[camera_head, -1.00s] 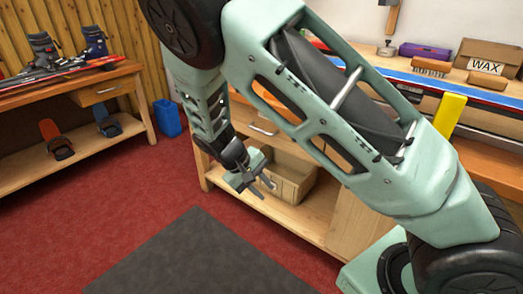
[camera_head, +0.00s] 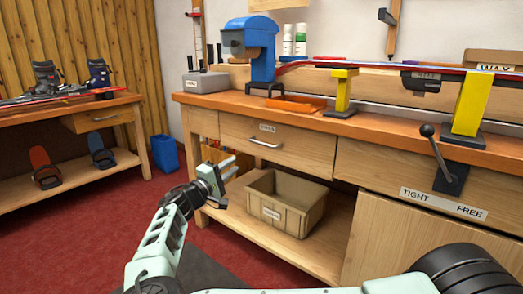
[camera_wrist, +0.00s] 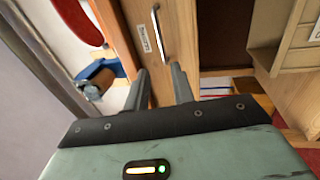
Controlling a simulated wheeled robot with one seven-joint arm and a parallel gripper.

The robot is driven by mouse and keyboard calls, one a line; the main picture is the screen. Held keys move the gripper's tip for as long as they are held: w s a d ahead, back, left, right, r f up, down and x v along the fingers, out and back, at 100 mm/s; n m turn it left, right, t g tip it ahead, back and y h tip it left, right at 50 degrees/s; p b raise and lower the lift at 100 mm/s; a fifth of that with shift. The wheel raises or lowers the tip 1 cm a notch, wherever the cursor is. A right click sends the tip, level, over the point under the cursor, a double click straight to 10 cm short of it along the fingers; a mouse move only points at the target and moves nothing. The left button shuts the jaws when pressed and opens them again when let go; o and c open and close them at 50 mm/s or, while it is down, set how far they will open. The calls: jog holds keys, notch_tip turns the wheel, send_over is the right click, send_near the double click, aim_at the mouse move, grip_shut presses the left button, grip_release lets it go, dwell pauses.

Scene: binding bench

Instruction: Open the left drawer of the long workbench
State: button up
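The long workbench (camera_head: 345,122) has an orange-brown top. Its left drawer (camera_head: 300,149) is a pale wooden front with a small label and a metal bar handle (camera_head: 265,144). The drawer looks shut, flush with the bench front. My gripper (camera_head: 229,166) is in front of the bench, below and left of the handle. In the wrist view, the two dark fingers (camera_wrist: 160,75) are apart with nothing between them. There the drawer front (camera_wrist: 180,25) and handle (camera_wrist: 162,36) lie beyond the fingertips, and the fingers do not touch the handle.
A blue machine (camera_head: 262,50) and an orange tray (camera_head: 290,104) are on the top. A lever (camera_head: 440,155) juts from the bench front at right. A blue bin (camera_head: 164,153) is left.

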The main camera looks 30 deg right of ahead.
aim_at(260, 144)
jog(key=shift+b+x, duration=1.9)
jog(key=shift+x, duration=6.15)
jog(key=shift+s, duration=0.1)
grip_shut()
